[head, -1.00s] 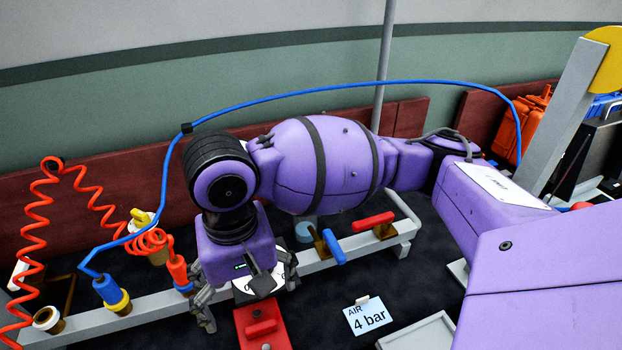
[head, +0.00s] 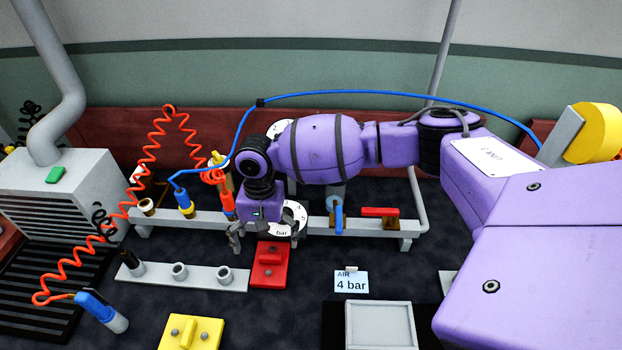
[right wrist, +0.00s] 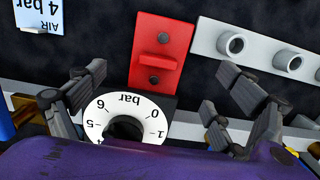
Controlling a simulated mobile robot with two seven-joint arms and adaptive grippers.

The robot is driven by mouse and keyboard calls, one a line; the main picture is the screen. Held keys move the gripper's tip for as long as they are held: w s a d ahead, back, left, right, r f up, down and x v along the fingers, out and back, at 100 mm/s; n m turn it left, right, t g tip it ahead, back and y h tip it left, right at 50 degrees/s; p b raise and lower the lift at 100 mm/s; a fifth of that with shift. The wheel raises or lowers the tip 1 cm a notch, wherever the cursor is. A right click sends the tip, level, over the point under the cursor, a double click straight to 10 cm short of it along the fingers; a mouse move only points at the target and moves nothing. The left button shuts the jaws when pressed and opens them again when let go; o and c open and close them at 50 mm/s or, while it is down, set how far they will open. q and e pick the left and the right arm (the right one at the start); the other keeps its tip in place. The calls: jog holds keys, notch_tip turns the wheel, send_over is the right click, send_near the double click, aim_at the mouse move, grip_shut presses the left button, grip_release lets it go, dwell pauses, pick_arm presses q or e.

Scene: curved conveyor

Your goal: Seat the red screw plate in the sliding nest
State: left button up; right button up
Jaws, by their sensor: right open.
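The red screw plate (head: 270,265) lies flat on the dark surface, with a raised red bar across its middle and a dark screw at each end. It also shows in the right wrist view (right wrist: 160,55). My right gripper (head: 265,240) is open and empty, just behind the plate's far edge and over the white gauge dial. In the right wrist view its fingers (right wrist: 160,72) are spread to either side of the plate, apart from it. A pale grey square tray (head: 380,326) at the front right may be the sliding nest; I cannot tell. My left gripper is not in view.
A white "bar" gauge (head: 284,222) stands behind the plate. A grey strip with sockets (head: 205,277) lies to its left, a yellow plate (head: 190,334) in front left, and an "AIR 4 bar" card (head: 351,282) to its right. A grey rail with hose fittings (head: 316,226) runs behind.

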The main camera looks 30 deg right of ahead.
aim_at(270, 256)
notch_tip(270, 256, down, 8)
jog(key=shift+s+b, duration=0.15)
jog(key=shift+b, duration=0.15)
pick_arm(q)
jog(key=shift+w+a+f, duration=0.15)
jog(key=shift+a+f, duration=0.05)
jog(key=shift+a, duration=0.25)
